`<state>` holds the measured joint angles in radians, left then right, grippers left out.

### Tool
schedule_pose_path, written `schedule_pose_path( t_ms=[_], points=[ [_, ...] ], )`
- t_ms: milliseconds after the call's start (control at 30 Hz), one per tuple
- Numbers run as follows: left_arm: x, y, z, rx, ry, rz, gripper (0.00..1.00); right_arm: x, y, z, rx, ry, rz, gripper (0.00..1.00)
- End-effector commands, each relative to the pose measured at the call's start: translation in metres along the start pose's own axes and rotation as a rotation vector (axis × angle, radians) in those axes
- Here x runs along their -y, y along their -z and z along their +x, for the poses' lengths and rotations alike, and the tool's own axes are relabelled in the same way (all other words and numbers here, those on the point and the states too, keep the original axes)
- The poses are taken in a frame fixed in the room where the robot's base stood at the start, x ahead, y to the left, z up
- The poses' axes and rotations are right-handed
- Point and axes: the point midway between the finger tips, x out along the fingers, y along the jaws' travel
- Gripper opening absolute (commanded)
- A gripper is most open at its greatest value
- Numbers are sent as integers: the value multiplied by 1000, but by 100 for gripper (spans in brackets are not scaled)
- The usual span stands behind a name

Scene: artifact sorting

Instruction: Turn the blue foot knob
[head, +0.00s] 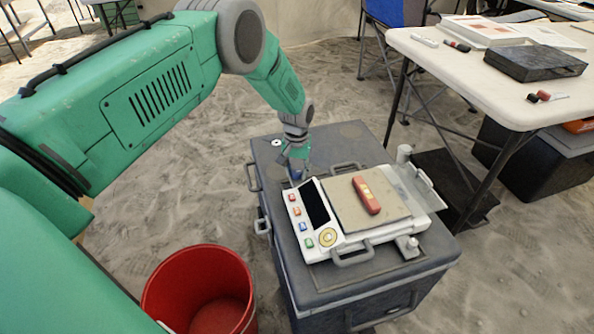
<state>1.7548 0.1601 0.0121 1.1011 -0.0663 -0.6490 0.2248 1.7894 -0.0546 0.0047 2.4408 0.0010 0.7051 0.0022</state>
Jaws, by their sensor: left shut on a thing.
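A white weighing device (345,243) with a dark screen, coloured buttons and a beige plate sits on a dark grey case (375,155). The blue foot knob (296,176) shows as a small bit of blue at the device's far left corner, mostly hidden by my left gripper. My left gripper (295,171) comes down from above at that corner and is shut on the knob. My right gripper is not in view.
A red bucket (180,259) stands on the sandy floor left of the case. A white table (480,62) at the right holds a dark flat box (535,63), papers and pens.

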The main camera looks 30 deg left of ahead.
Motion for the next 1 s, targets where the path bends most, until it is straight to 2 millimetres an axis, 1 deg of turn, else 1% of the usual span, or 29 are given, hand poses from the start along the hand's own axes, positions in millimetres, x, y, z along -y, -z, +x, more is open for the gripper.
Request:
schedule_pose_path(
  t_ms=[200, 433, 633, 1000],
  points=[
    [0, 0, 0, -1, -1, 155, 0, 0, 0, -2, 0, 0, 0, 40],
    [0, 0, 0, -1, 0, 262, 0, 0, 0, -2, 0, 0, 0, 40],
    [0, 0, 0, -1, 0, 304, 0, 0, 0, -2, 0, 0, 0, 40],
    [1, 0, 0, -1, 1, 314, 0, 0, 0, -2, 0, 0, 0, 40]
  ],
)
